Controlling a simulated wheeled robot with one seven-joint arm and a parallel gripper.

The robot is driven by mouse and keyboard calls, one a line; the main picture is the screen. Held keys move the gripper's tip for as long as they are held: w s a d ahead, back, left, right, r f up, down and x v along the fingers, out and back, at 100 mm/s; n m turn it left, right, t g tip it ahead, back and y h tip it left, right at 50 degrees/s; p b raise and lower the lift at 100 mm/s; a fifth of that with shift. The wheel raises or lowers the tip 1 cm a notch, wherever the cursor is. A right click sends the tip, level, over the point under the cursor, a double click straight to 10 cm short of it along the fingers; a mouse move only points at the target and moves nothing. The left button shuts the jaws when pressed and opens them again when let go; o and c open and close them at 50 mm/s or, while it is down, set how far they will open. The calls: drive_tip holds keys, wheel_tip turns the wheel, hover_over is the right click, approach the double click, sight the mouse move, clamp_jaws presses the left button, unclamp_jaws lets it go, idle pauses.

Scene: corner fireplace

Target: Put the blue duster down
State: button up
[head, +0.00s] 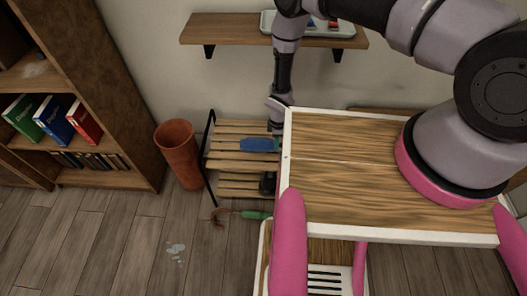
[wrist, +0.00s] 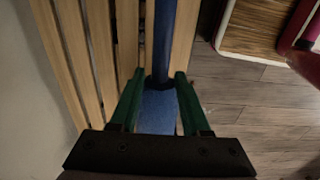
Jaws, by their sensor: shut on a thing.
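The blue duster (head: 258,145) shows at the slatted wooden rack (head: 228,165) in the head view, its right end hidden behind my wooden-topped body. In the wrist view, its long blue part (wrist: 163,40) runs away from me over the pale slats (wrist: 127,45), with a wider blue part between my fingers. My gripper (wrist: 158,88) has green fingers shut on the duster from both sides. In the head view, my gripper is mostly hidden. I cannot tell whether the duster touches the slats.
A terracotta pot (head: 178,155) stands left of the rack. A fork-like tool with a green handle (head: 250,214) lies on the floor in front. A wall shelf (head: 228,28) with a tray (head: 345,30) is above. A bookcase (head: 120,110) stands left. Floor at lower left is mostly clear.

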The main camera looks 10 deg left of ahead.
wheel_tip(320, 180, down, 4)
drive_tip(key=shift+r, duration=0.2)
drive_tip(key=shift+f, duration=1.95)
drive_tip(key=shift+f, duration=0.1)
drive_tip(key=o, duration=1.2)
wheel_tip(320, 180, up, 12)
drive_tip(key=shift+r, duration=0.15)
